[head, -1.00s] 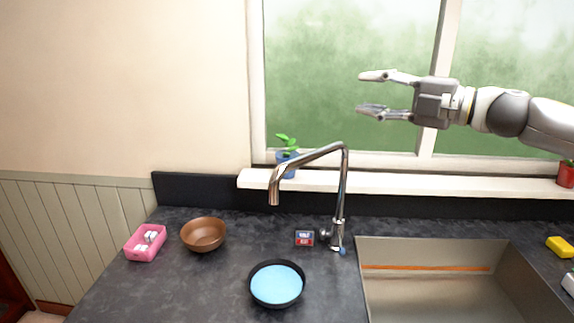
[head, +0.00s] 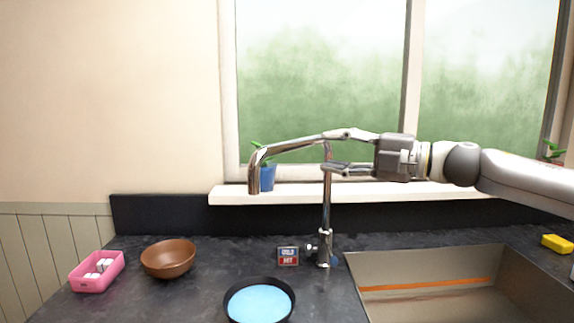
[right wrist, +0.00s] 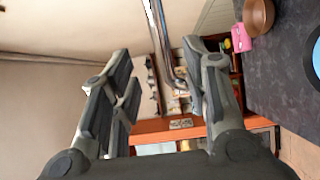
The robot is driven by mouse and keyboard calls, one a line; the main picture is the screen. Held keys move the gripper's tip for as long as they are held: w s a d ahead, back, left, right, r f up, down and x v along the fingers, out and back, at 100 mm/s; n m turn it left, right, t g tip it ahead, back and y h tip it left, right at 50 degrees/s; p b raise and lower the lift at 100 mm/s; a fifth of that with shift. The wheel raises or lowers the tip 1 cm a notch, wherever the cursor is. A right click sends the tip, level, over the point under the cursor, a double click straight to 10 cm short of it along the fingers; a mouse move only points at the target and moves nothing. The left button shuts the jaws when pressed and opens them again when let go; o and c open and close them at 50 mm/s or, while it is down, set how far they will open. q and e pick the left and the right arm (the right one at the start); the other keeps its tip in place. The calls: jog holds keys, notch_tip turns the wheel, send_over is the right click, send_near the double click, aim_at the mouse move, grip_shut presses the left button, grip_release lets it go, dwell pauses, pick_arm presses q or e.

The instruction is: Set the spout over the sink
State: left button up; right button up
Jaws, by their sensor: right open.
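The chrome faucet (head: 326,212) stands behind the left end of the sink (head: 440,262). Its spout (head: 285,147) points left, and its tip hangs over the counter, outside the sink. My right gripper (head: 335,151) comes in from the right at the height of the spout's bend. Its fingers are open, one at the top of the bend and one lower beside the upright pipe. In the right wrist view the metal pipe (right wrist: 160,40) shows between the spread fingers (right wrist: 165,80). I cannot tell whether they touch it. My left gripper is not in view.
A black pan with blue contents (head: 259,302) sits left of the sink. A brown bowl (head: 168,259), a pink box (head: 97,271) and a cold/hot sign (head: 288,256) are on the counter. A blue-potted plant (head: 266,177) stands on the sill behind the spout. A yellow sponge (head: 556,243) lies at right.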

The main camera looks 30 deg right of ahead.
aim_at(294, 145)
jog(key=shift+p+x, duration=1.35)
jog(key=shift+x, duration=1.45)
jog(key=p+x, duration=0.1)
jog(key=p, duration=0.4)
jog(key=p+x, duration=0.1)
jog(key=p, duration=0.3)
jog(key=p+x, duration=0.1)
jog(key=p, duration=0.4)
jog(key=shift+w+r+p, duration=0.3)
jog(key=shift+w+p, duration=0.05)
jog(key=shift+w, duration=0.1)
jog(key=shift+w+a+f+p, duration=0.1)
jog(key=shift+w+a+p, duration=0.2)
jog(key=shift+p, duration=0.35)
jog(key=shift+w+a+f+p, duration=0.2)
jog(key=shift+w+a+p, duration=0.05)
jog(key=shift+a+p, duration=0.1)
jog(key=shift+d, duration=0.1)
grip_shut()
